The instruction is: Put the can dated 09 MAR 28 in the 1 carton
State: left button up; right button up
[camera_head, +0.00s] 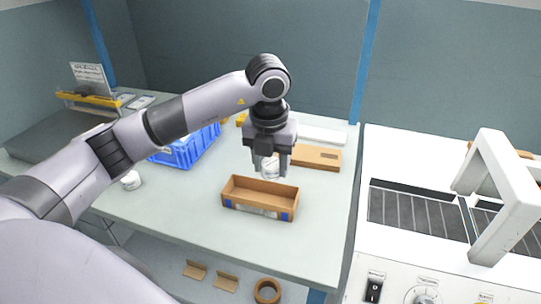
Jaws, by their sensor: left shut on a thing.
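My left gripper (271,168) points down above the far side of an open brown carton (258,204) on the bench. It is shut on a pale can (270,167). The can is held over or just behind the carton's far wall; I cannot tell which. The carton has blue marks and a pale label on its front, too small to read. Another white can (131,181) stands on the bench at the left. No date on either can is legible. My right gripper is not in view.
A blue crate (186,150) stands behind my left arm. A flat brown carton (316,157) lies behind the open one. At the right is a white machine (430,262) with a conveyor and arch. Bench (190,205) left of the carton is clear.

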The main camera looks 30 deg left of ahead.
aim_at(273, 176)
pick_arm(q)
jog(key=shift+d, duration=0.2)
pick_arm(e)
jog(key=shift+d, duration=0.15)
pick_arm(q)
jog(key=shift+f, duration=0.2)
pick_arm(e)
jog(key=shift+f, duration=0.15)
pick_arm(q)
jog(key=shift+f+b, duration=1.35)
jog(key=shift+f, duration=0.2)
jog(key=shift+f+b, duration=0.65)
jog(key=shift+f, duration=0.25)
jog(key=shift+f+b, duration=0.85)
jog(key=shift+f, duration=0.3)
jog(key=shift+f+b, duration=0.65)
jog(key=shift+f, duration=0.25)
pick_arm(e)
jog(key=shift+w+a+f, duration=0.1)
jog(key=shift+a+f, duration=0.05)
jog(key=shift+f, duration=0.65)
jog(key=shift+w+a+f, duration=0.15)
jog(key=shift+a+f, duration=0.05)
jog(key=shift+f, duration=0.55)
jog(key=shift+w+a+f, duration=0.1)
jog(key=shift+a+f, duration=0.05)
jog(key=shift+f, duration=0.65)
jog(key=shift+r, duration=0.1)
pick_arm(q)
jog(key=o, duration=1.1)
